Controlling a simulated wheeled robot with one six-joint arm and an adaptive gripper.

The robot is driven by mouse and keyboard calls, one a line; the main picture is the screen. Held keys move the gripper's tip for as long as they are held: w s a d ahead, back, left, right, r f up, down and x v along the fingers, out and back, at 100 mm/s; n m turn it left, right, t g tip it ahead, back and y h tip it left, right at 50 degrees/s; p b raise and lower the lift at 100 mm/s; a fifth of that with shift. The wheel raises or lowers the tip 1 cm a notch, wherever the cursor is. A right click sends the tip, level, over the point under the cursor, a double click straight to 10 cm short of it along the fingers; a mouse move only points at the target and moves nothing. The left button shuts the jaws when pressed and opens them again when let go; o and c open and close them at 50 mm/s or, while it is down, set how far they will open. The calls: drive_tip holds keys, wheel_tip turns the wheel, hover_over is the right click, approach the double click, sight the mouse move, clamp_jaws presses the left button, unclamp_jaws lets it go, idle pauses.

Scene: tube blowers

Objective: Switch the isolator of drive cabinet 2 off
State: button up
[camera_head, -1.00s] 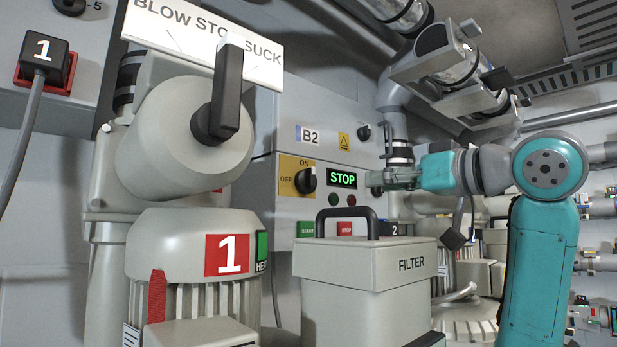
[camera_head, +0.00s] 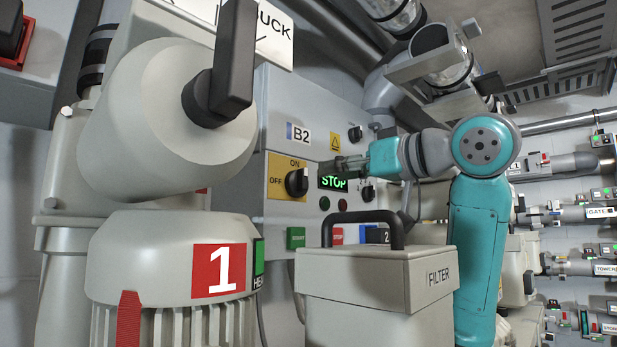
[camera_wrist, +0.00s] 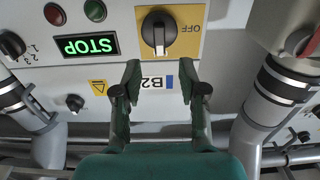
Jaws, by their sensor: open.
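The cabinet labelled B2 (camera_head: 300,136) has an isolator, a black rotary knob (camera_head: 296,182) on a yellow plate (camera_head: 273,188) marked ON above and OFF to the left. In the upside-down wrist view the knob (camera_wrist: 158,33) shows its white line along the ON–OFF plate's vertical, toward the ON side. My gripper (camera_head: 335,168) is in front of the panel, right of the knob in the head view. In the wrist view my gripper (camera_wrist: 160,75) has its fingers apart, in line with the knob and apart from it, with nothing between them.
A green STOP display (camera_head: 333,183) and small knobs sit beside the isolator. The filter box (camera_head: 375,280) with a black handle stands below my arm. Blower 1 (camera_head: 165,130) with its big lever fills the left foreground. Pipes (camera_wrist: 268,85) flank the panel in the wrist view.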

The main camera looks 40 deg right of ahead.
sight(306, 177)
drive_tip(key=w, duration=0.7)
drive_tip(key=shift+w+a, duration=0.1)
clamp_jaws()
